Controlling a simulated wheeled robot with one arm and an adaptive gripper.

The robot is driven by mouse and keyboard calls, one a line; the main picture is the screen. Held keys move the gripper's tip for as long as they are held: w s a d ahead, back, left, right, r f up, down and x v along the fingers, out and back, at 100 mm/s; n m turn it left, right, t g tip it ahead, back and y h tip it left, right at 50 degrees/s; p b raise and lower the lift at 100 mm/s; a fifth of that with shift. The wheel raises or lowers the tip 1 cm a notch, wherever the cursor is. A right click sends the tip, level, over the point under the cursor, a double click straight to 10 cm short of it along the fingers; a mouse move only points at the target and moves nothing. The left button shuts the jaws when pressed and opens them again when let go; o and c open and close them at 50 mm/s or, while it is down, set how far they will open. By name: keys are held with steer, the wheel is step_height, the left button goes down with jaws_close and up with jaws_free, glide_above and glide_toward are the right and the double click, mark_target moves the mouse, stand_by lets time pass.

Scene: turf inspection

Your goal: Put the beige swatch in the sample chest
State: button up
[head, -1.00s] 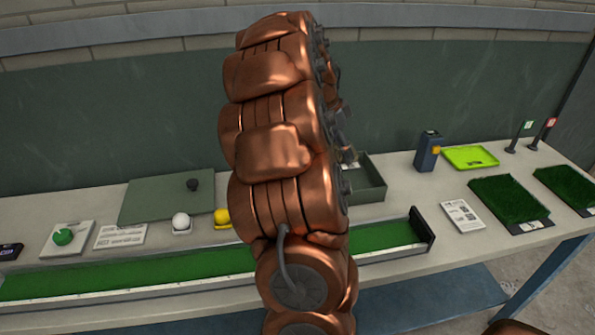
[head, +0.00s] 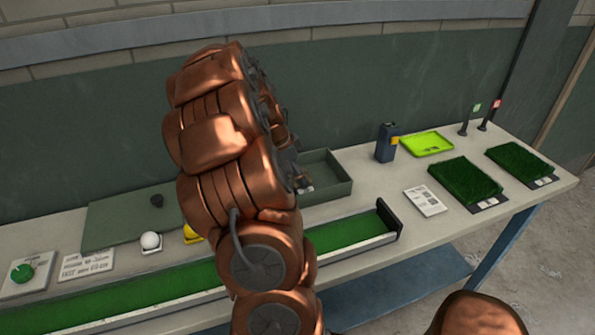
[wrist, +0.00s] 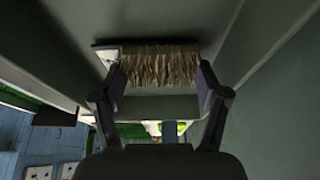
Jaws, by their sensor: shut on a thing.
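My gripper (wrist: 163,74) is shut on the beige swatch (wrist: 160,62), a fibrous tan piece with a pale tab at its left end, held between the two fingers. The sample chest (head: 334,184) is an open dark green box on the bench, partly hidden behind my arm in the head view. Its likely lid (head: 108,226), a flat green panel with a black knob, lies to the left. In the head view my arm hides the gripper. A green box-like edge shows beyond the swatch in the wrist view, but I cannot tell the swatch's height over the chest.
A green turf strip (head: 340,241) runs along the bench front. A white ball (head: 150,241) and a yellow ball (head: 192,234) sit left. A blue device (head: 386,143), lime tray (head: 427,144), white card (head: 424,201) and turf samples (head: 465,181) stand right.

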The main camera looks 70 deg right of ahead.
steer(key=shift+f, duration=0.4)
steer(key=o, duration=0.8)
steer(key=shift+r, duration=0.1)
steer(key=shift+c, duration=0.2)
steer(key=b+v, duration=0.2)
steer(key=v, duration=1)
